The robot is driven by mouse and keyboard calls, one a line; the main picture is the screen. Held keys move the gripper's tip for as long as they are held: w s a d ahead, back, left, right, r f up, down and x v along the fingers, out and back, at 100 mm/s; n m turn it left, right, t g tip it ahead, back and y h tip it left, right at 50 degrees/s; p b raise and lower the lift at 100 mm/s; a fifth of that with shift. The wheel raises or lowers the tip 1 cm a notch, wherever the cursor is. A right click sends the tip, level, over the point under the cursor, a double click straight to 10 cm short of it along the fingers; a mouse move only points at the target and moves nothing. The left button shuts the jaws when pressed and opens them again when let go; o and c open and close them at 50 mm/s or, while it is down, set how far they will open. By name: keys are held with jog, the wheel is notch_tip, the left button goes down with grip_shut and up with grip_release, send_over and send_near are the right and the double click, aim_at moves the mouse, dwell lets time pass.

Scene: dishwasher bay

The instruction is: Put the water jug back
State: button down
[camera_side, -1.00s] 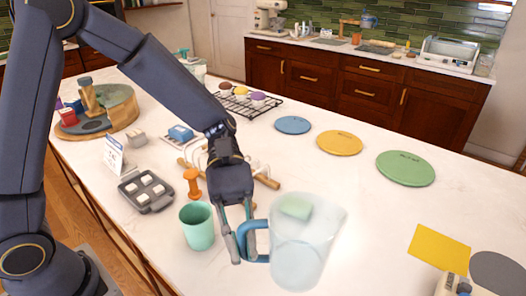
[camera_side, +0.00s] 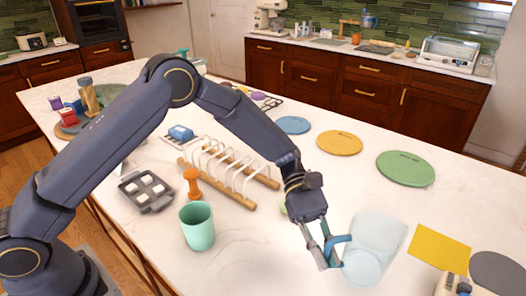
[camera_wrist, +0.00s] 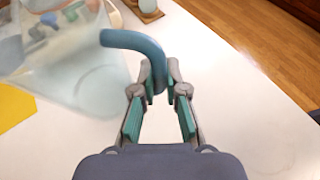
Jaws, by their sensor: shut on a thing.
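The water jug (camera_side: 385,235) is clear and pale blue with a blue handle (camera_side: 338,241). It is at the front right of the side view and leans a little to the right in the picture. I cannot tell whether its base touches the counter. My gripper (camera_side: 328,262) is at the handle, left of the jug body. In the wrist view, the fingers (camera_wrist: 160,95) are closed around the lower end of the handle (camera_wrist: 140,42). The jug body (camera_wrist: 85,75) fills the upper left there.
A yellow square (camera_side: 438,248) and a grey disc (camera_side: 497,271) lie right of the jug. A mint cup (camera_side: 197,228), an orange stand (camera_side: 192,183) and a white-pronged rack (camera_side: 228,170) stand left. Blue (camera_side: 293,125), yellow (camera_side: 340,143) and green (camera_side: 405,168) discs lie behind. The counter between is clear.

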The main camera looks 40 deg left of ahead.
jog(key=shift+w+f, duration=0.1)
jog(key=shift+f, duration=1.5)
jog(key=shift+f, duration=0.15)
jog(key=c, duration=1.2)
grip_release()
